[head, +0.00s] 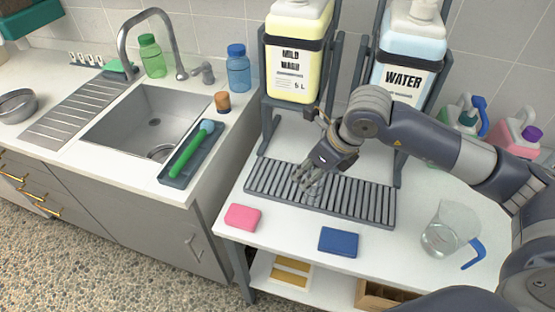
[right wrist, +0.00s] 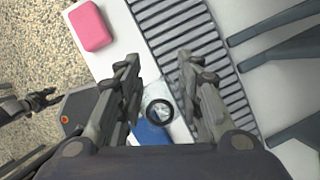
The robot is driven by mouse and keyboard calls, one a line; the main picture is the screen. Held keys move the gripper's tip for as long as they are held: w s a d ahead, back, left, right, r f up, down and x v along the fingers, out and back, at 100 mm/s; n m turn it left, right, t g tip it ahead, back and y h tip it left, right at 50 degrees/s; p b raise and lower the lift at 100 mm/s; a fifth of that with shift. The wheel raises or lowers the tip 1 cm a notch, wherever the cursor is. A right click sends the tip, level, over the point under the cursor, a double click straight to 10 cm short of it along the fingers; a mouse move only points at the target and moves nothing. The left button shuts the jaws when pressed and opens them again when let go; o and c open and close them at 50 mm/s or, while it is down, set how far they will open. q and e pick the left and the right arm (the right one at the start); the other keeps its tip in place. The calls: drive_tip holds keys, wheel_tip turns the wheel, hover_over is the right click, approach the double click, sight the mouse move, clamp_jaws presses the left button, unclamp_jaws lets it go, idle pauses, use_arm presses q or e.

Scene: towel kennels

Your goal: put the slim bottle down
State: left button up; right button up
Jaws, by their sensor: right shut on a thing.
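My right gripper (head: 308,180) reaches down over the grey slatted rack on the white table. It is shut on the slim bottle (head: 315,193), a small clear thing mostly hidden by the fingers. In the right wrist view the bottle (right wrist: 160,110) shows between the fingers (right wrist: 158,75) as a clear body with a dark ring. I cannot tell whether its base touches the slats. My left gripper (right wrist: 42,99) seems to show small at the left of the right wrist view, over the floor; its jaws are unclear.
The slatted rack (head: 365,205) lies below two large jugs, MILD WASH (head: 294,60) and WATER (head: 405,75), on stands. A pink sponge (head: 242,217) and a blue sponge (head: 338,242) lie in front. A clear pitcher (head: 445,232) stands right. The sink (head: 150,120) is left.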

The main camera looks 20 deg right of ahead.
drive_tip(key=w+a+f+p, duration=0.1)
drive_tip(key=w, duration=0.3)
drive_tip(key=w+a+f+p, duration=0.2)
drive_tip(key=w, duration=0.2)
drive_tip(key=w+a+f+p, duration=0.1)
drive_tip(key=w, duration=0.3)
drive_tip(key=shift+a+f+p, duration=0.3)
drive_tip(key=shift+a+p, duration=0.05)
drive_tip(key=shift+f, duration=0.1)
drive_tip(key=shift+f+b, duration=0.15)
drive_tip(key=shift+b, duration=0.2)
drive_tip(key=o, duration=1)
drive_tip(key=shift+c, duration=0.2)
drive_tip(key=shift+r, duration=0.2)
